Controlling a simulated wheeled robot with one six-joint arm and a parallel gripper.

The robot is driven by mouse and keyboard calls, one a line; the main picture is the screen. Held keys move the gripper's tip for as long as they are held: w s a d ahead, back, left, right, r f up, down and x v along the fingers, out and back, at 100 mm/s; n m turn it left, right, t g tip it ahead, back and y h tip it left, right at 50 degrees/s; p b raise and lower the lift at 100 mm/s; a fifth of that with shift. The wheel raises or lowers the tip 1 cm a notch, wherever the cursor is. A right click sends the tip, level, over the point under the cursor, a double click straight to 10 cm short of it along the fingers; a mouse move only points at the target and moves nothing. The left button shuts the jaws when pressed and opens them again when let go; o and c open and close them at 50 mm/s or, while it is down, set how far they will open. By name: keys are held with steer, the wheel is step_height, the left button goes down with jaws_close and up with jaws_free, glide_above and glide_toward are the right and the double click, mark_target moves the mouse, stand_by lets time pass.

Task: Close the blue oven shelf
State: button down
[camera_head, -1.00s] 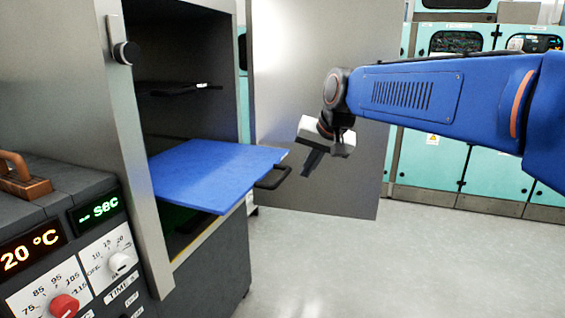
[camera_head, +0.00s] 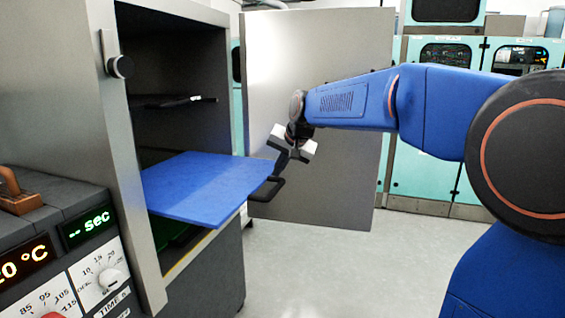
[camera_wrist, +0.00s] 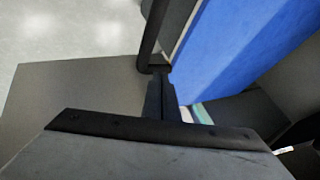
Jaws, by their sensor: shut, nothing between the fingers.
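The blue oven shelf (camera_head: 205,187) sticks out of the open oven in the head view, with a black handle (camera_head: 270,189) on its outer edge. The shelf (camera_wrist: 235,50) fills the upper right of the wrist view, with its dark handle (camera_wrist: 152,35) beside it. My gripper (camera_head: 276,172) is shut and empty, right at the handle; in the wrist view its fingertips (camera_wrist: 158,78) lie at the handle's end. I cannot tell for sure whether they touch it.
The oven door (camera_head: 330,110) stands wide open behind my gripper. A dark upper shelf (camera_head: 172,101) sits inside the oven. A control panel (camera_head: 75,262) with dials is at the lower left. Teal cabinets (camera_head: 418,160) stand behind; the floor (camera_head: 320,265) at front is clear.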

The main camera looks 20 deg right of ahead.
mark_target(189, 164)
steer(key=shift+x, duration=1.3)
steer(key=shift+a, duration=0.15)
steer(key=w+a, duration=0.6)
steer(key=a, duration=0.2)
steer(key=w+a, duration=0.6)
steer(key=a, duration=0.3)
steer(key=w+a, duration=0.7)
steer(key=a, duration=0.2)
steer(key=shift+w+a+r, duration=0.1)
steer(key=shift+w+a, duration=0.25)
steer(key=shift+a, duration=0.1)
steer(key=shift+a+r, duration=0.1)
steer(key=shift+r, duration=0.1)
